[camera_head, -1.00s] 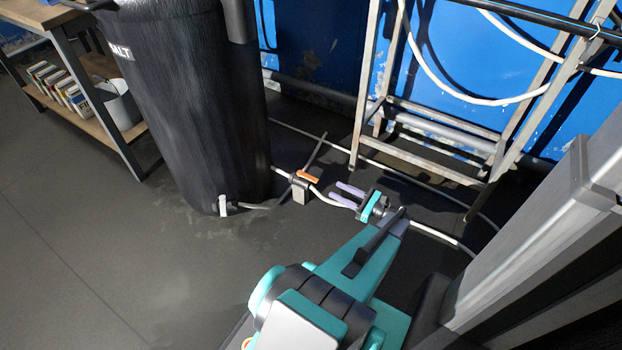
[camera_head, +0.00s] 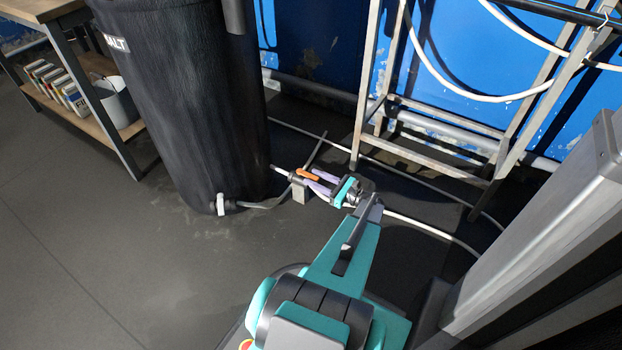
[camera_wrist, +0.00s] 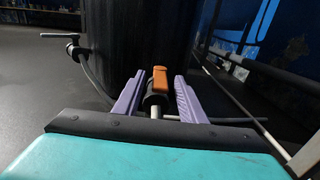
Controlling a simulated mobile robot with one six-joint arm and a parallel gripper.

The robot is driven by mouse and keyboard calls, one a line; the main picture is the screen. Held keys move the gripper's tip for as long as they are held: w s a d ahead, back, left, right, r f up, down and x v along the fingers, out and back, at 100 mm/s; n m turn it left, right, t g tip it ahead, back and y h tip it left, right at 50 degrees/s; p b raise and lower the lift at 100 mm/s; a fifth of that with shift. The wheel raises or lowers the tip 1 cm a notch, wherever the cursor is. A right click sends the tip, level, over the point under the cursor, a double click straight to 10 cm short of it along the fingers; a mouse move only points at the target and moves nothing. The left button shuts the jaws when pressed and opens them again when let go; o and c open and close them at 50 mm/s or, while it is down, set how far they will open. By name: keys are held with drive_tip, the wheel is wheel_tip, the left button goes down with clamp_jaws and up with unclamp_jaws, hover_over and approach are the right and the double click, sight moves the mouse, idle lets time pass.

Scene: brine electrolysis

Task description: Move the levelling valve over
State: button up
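The levelling valve has an orange handle (camera_head: 307,174) on a grey block (camera_head: 300,191) that stands low on the floor beside the black tank. A white hose runs into it. In the wrist view the orange handle (camera_wrist: 160,78) stands between my two purple fingers, with a dark valve body (camera_wrist: 156,100) below it. My gripper (camera_head: 317,181) reaches in from the right, low over the floor. It also shows in the wrist view (camera_wrist: 158,88), open, with a visible gap between each finger and the handle. The fingers partly hide the valve in the head view.
The tall black salt tank (camera_head: 185,110) stands just left of the valve, with a white-handled tap (camera_head: 221,203) at its foot. A metal frame (camera_head: 440,110) stands behind. White hoses lie on the floor. A wooden shelf (camera_head: 95,120) is at the left. Floor in front is clear.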

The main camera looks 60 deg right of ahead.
sight(307, 175)
drive_tip(key=shift+w, duration=1.15)
clamp_jaws()
drive_tip(key=shift+d, duration=0.2)
drive_tip(key=shift+a, duration=0.15)
